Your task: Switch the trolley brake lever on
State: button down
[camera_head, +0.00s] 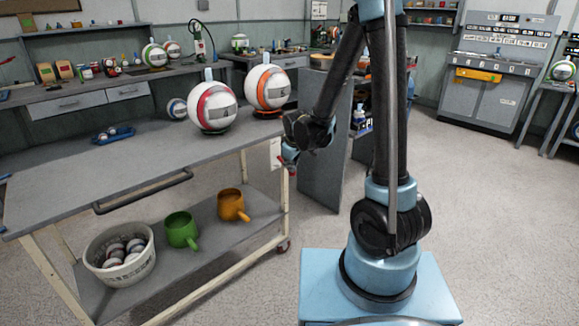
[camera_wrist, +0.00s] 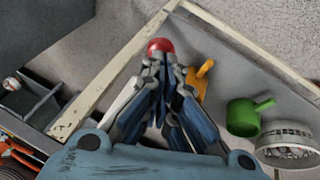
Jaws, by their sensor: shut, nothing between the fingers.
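The trolley (camera_head: 120,160) is a grey-topped cart with cream legs and a lower shelf, at the left in the head view. The brake lever's red ball knob (camera_wrist: 158,46) shows in the wrist view right beyond my fingertips. My gripper (camera_wrist: 166,64) is shut and empty, with its tips at or very near the knob; I cannot tell whether they touch. In the head view my gripper (camera_head: 290,160) is at the trolley's right end, beside a pale plate (camera_head: 275,154). The lever's shaft is hidden, so its position cannot be told.
Two large striped balls, one red (camera_head: 214,107) and one orange (camera_head: 267,87), stand on the trolley top near my gripper. The lower shelf holds a basket (camera_head: 122,270) of small balls, a green mug (camera_head: 181,230) and an orange mug (camera_head: 233,205). Open floor lies to the right.

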jog(key=shift+r, duration=0.15)
jog(key=s+v, duration=0.1)
jog(key=v, duration=1.1)
jog(key=shift+s+d, duration=0.3)
jog(key=shift+d, duration=0.05)
dwell(0.5)
jog(key=s+d+f+m+g+h, duration=0.1)
jog(key=s+d+m, duration=1)
jog(key=s+d, duration=1.1)
notch_tip(320, 180, down, 2)
jog(key=shift+d+f+g+h, duration=0.15)
jog(key=shift+d+g+h, duration=0.25)
jog(key=shift+g, duration=0.5)
